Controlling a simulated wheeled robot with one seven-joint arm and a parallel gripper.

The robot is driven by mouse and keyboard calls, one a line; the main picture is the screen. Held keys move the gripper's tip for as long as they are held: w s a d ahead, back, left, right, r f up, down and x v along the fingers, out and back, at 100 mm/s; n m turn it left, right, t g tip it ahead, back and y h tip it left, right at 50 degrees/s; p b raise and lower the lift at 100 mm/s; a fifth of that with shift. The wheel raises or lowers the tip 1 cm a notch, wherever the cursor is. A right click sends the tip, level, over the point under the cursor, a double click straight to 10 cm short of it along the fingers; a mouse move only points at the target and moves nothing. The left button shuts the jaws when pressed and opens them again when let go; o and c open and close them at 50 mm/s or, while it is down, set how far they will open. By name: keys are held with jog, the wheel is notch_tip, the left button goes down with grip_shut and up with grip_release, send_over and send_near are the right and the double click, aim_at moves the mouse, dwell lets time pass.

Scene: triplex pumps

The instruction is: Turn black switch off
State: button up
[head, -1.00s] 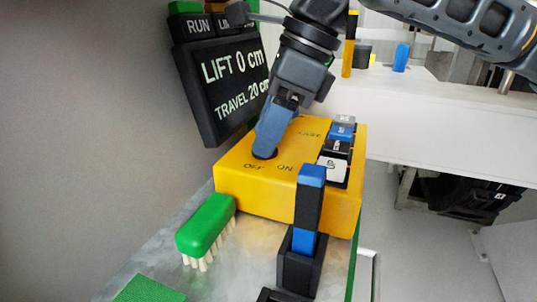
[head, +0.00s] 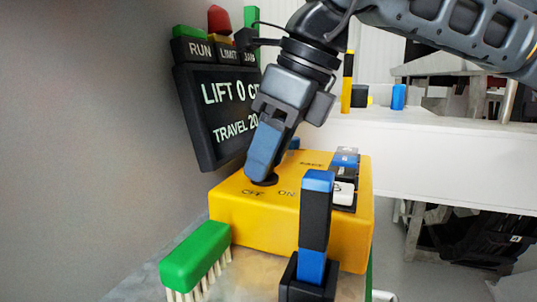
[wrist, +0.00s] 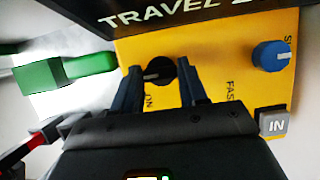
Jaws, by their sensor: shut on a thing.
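The black switch (wrist: 160,70) is a round knob with a pale pointer line on top of the yellow control box (head: 270,226). In the head view it is mostly hidden under my fingertips, with OFF and ON printed in front of it. My gripper (head: 263,178) points down at the box from above. In the wrist view its two dark fingers (wrist: 160,78) stand on either side of the knob and are shut on it. The pointer line lies toward the left finger; the ON label shows below the knob, and I cannot make out OFF there.
A lift and travel display (head: 215,110) stands close behind my gripper. A blue knob (wrist: 271,55) and white key (head: 343,193) are on the box. A blue-topped black lever (head: 315,215) rises in front. A green brush (head: 195,255) lies at left.

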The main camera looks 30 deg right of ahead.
jog(key=o, duration=0.8)
jog(key=p+v, duration=0.1)
jog(key=v, duration=0.6)
jog(key=shift+s+d+r+p, duration=0.15)
jog(key=shift+s+r+p, duration=0.05)
jog(key=shift+r+p, duration=0.15)
